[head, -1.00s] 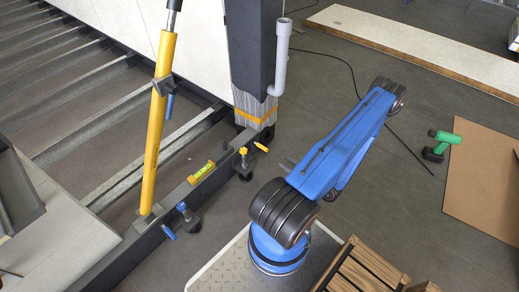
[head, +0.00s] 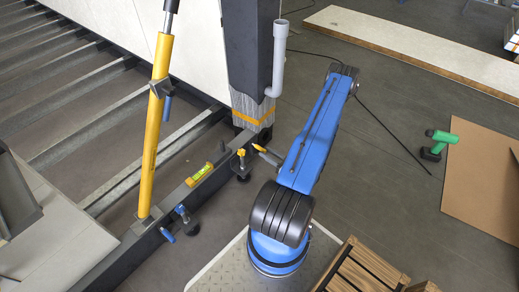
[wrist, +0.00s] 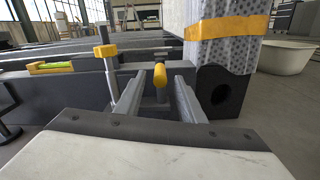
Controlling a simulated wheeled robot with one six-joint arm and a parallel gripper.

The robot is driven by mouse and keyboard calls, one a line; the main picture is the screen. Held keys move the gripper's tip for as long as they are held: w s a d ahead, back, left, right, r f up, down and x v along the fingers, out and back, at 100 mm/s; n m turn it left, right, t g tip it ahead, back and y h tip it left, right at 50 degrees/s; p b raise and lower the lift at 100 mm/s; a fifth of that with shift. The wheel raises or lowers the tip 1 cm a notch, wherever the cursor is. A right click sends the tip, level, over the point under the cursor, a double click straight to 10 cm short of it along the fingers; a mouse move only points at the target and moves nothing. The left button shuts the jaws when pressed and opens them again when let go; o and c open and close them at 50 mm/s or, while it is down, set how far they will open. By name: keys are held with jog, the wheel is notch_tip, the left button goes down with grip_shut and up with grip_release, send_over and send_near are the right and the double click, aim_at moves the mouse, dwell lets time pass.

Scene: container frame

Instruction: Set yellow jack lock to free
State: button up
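The yellow jack (head: 241,153) stands at the dark frame beam, with a yellow-orange lock lever (head: 259,148) sticking out to its right. In the wrist view the yellow lever (wrist: 160,76) shows end-on, and the yellow-topped jack post (wrist: 105,51) stands to its left. My gripper (wrist: 160,92) is open, with one grey finger on each side of the lever in the picture. I cannot tell whether the lever is between the fingertips or just beyond them. No contact shows. In the head view my gripper (head: 268,157) is close to the lever's right end.
A blue-handled jack (head: 181,210) stands nearer along the beam. A yellow prop (head: 152,140) leans up from it. A green level (head: 199,174) lies on the beam. A dark post with an orange strap (head: 252,122) rises just behind the lever.

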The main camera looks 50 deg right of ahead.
aim_at(256, 146)
jog(key=shift+w+a, duration=0.2)
jog(key=shift+w, duration=2.65)
jog(key=shift+c, duration=0.4)
grip_shut()
